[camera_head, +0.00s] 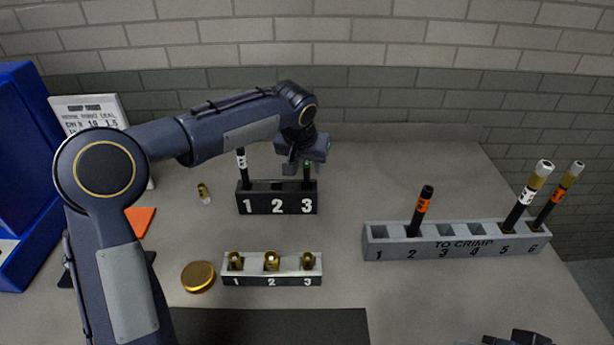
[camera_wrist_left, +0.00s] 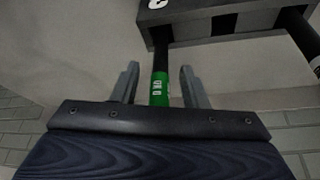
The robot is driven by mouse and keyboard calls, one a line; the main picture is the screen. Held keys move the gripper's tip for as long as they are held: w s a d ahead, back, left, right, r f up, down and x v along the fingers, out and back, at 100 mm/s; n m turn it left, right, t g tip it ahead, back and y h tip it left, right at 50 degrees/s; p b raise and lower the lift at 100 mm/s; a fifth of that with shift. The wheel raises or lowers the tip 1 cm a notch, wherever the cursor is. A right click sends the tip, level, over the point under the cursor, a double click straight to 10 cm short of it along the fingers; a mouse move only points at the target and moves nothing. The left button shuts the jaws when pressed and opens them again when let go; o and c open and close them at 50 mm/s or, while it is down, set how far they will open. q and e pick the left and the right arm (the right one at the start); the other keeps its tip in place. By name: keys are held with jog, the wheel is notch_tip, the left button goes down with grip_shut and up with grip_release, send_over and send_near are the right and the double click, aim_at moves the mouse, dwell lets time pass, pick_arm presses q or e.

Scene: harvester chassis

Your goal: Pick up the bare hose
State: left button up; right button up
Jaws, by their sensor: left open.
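A black hose with a green band (camera_wrist_left: 160,88) stands in slot 3 of the black numbered rack (camera_head: 262,207); no metal fitting shows on it. My left gripper (camera_head: 305,165) is over that slot and hides most of the hose top in the head view. In the left wrist view the left gripper (camera_wrist_left: 161,72) is open, with one finger on each side of the green band. Another black hose with a white band (camera_head: 242,163) stands in slot 1; slot 2 looks empty. My right gripper (camera_head: 515,338) shows only as a dark part at the bottom edge.
A grey TO CRIMP rack (camera_head: 378,240) at right holds an orange-banded hose (camera_head: 422,208) in slot 2 and two fitted hoses in slots 5 and 6. A small rack (camera_head: 254,281) with brass fittings and a brass disc (camera_head: 198,277) lie in front.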

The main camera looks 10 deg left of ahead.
pick_arm(q)
jog(key=shift+w+f, duration=0.15)
jog(key=shift+f, duration=0.2)
jog(key=shift+c, duration=0.4)
grip_shut()
jog(key=shift+r, duration=0.1)
